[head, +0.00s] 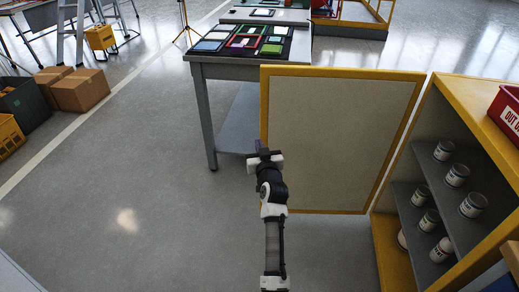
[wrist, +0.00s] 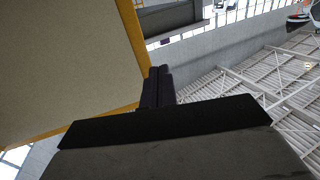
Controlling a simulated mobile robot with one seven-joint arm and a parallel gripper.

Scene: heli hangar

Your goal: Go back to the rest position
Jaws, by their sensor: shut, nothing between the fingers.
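My gripper (head: 262,148) is at the end of my raised arm, in front of the left part of the open cabinet door (head: 340,140) in the head view. The fingers are shut and hold nothing. In the wrist view my gripper (wrist: 158,82) points up toward the ceiling, its dark fingers together. The door panel (wrist: 60,60) with its yellow edge fills the left of that view, close beside the fingers. I cannot tell whether they touch it. The yellow cabinet (head: 475,100) stands at the right with its door swung open.
Several cans (head: 457,175) stand on the cabinet's grey shelves. A red bin (head: 509,112) sits on top. A workbench (head: 208,70) with framed trays stands behind the door. Cardboard boxes (head: 80,90) and crates lie at the far left. The floor (head: 120,190) on the left is clear.

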